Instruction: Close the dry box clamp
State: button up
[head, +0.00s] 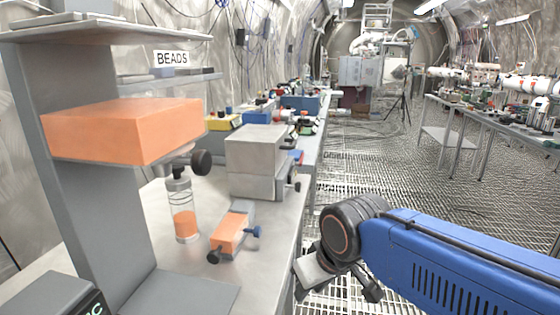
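A grey two-part box (256,160), which looks like the dry box, stands on the bench in the middle of the head view. A seam runs between its upper and lower parts. A small dark fitting with a knob (293,182) is on its right side, perhaps the clamp; its position is too small to tell. My gripper (335,283) is at the lower middle, beyond the bench's right edge, in front of and to the right of the box and apart from it.
An orange hopper (125,132) under a BEADS sign (172,58) has a clear jar (183,212) below it. A small orange-and-grey device (232,231) with a blue knob lies in front of the grey box. More equipment stands behind. The grated floor (400,170) at right is open.

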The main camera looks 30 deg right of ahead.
aim_at(299, 163)
jog(key=i+l, duration=0.1)
jog(key=l, duration=0.25)
jog(key=i+l, duration=0.15)
jog(key=l, duration=0.2)
jog(key=i+l+z, duration=0.1)
jog(key=l, duration=0.2)
jog(key=i+l, duration=0.15)
jog(key=l, duration=0.2)
